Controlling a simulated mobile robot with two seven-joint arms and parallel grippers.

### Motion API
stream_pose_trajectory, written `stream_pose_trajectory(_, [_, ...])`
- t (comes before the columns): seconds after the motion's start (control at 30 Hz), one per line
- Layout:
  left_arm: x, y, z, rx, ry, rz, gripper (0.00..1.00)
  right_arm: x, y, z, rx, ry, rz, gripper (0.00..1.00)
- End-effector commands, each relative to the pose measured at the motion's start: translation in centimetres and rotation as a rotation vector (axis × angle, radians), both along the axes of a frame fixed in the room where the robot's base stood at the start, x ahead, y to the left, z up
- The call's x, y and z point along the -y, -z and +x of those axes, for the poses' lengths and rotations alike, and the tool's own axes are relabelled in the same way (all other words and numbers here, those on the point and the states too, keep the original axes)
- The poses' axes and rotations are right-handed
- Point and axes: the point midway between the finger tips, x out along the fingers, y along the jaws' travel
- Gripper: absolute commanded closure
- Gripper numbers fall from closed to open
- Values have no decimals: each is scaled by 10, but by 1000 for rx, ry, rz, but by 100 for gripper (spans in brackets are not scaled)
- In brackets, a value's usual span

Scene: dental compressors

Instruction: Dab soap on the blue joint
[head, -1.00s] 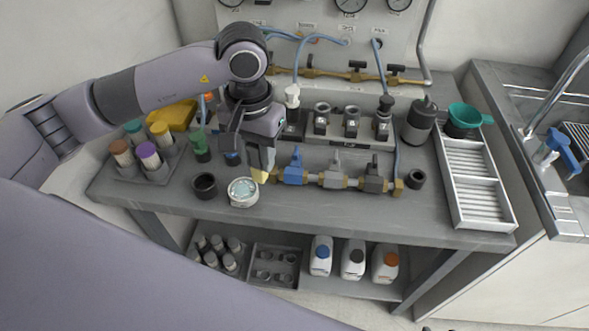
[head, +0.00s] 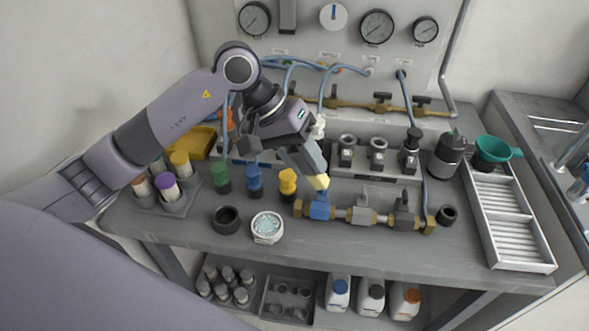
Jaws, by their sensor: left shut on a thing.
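The blue joint (head: 320,207) is the leftmost block on a brass and grey pipe assembly lying on the bench. My left gripper (head: 312,168) is shut on a tool with a pale yellow tip, the soap dabber (head: 319,182). The tip is right at the top of the blue joint; I cannot tell for sure whether it touches. A round white pot of pale blue, foamy soap (head: 267,226) stands left of the joint, near the bench's front. My right gripper is not in view.
A black cup (head: 226,219) stands beside the soap pot. Green, blue and yellow fittings (head: 288,183) stand behind. Grey joints (head: 362,212) continue right along the pipe. A slotted tray (head: 500,215) and green funnel (head: 492,150) are at the right. The front bench strip is clear.

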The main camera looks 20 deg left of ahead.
Motion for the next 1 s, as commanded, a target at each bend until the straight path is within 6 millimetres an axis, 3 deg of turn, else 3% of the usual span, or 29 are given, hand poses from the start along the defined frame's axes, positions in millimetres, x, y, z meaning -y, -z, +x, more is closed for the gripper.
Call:
stream_pose_trajectory(0.23, [0,1,5,16,-14,-54,98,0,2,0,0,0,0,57])
stream_pose_trajectory(0.7, [1,46,5,16,-14,-53,98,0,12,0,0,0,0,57])
stream_pose_trajectory(1.0, [0,56,5,18,-14,-52,98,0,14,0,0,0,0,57])
